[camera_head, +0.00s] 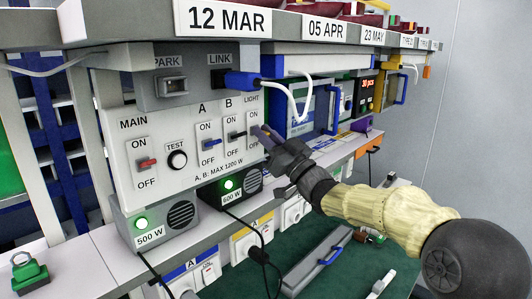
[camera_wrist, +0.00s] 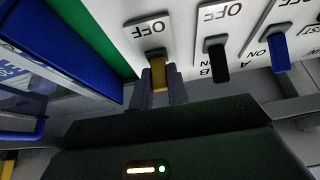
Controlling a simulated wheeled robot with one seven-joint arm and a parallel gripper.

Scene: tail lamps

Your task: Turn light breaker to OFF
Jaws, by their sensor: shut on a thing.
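The LIGHT breaker (camera_head: 254,118) is the rightmost switch on the white panel (camera_head: 130,180) in the head view. Its plate shows ON at the top, and my gripper partly covers the lower part. In the wrist view, which is upside down, its yellow-brown lever (camera_wrist: 160,74) sits between my two fingers, below the plate's OFF label. My gripper (camera_head: 262,134) is shut on this lever, reaching in from the right. The lever's exact angle is hard to tell.
Close beside it are the B breaker with a black lever (camera_wrist: 216,60) and the A breaker with a blue lever (camera_wrist: 280,55). MAIN has a red lever (camera_head: 147,162). A blue plug (camera_head: 240,81) with a white cable is above. Lit power boxes (camera_head: 230,187) stand below.

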